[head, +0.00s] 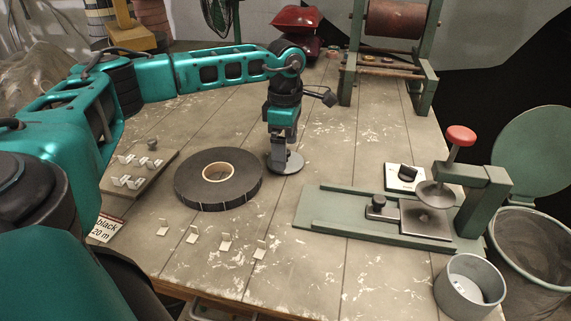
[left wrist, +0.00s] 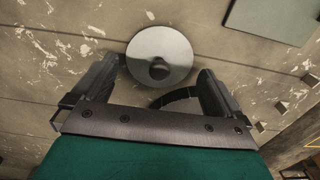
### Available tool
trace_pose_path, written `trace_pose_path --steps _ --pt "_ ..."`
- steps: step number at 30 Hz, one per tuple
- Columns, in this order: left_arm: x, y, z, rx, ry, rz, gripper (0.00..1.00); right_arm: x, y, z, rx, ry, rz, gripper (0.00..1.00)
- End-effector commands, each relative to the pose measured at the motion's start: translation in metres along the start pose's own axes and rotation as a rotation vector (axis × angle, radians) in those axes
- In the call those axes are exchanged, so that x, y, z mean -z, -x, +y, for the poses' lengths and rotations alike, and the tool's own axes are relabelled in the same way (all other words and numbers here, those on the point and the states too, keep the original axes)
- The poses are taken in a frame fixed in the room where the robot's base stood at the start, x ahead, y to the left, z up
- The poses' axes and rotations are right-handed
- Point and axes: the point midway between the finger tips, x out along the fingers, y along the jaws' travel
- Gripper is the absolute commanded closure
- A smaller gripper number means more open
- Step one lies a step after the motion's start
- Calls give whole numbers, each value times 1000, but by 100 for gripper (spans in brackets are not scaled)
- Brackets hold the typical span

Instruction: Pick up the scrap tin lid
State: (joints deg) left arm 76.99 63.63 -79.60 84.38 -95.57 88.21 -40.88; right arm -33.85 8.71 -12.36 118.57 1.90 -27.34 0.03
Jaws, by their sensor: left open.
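The scrap tin lid, a round grey disc (head: 291,165) with a dark knob, lies on the table right of the black tape roll (head: 190,181). In the left wrist view the lid (left wrist: 172,42) shows whole, ahead of the fingers, with its knob near the gap between them. My left gripper (head: 279,160) points down over the lid, open, its fingers apart with nothing held. In the head view it hides part of the lid. I cannot tell whether the fingers touch it. An open grey tin (head: 450,292) stands at the front right edge. My right gripper is not in view.
A green press (head: 340,215) with a red knob stands at the right. A board (head: 112,185) with small clips is at the left, and several small tabs (head: 225,242) lie in front. A bin (head: 530,250) is far right. The table behind the lid is mostly clear.

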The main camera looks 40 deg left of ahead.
Motion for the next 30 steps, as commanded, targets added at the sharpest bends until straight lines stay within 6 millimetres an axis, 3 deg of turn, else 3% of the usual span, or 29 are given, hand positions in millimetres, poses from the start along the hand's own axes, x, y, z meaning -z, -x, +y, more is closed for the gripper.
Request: trace_pose_path --steps 4,13,25,30 --pt "0 -20 0 0 1 0 0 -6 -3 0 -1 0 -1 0" --pt "0 -23 0 0 1 0 1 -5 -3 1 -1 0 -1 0" --pt "0 -22 0 0 1 -1 39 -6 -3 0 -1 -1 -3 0" --pt "0 -22 0 -1 1 -1 40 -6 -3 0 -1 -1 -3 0"
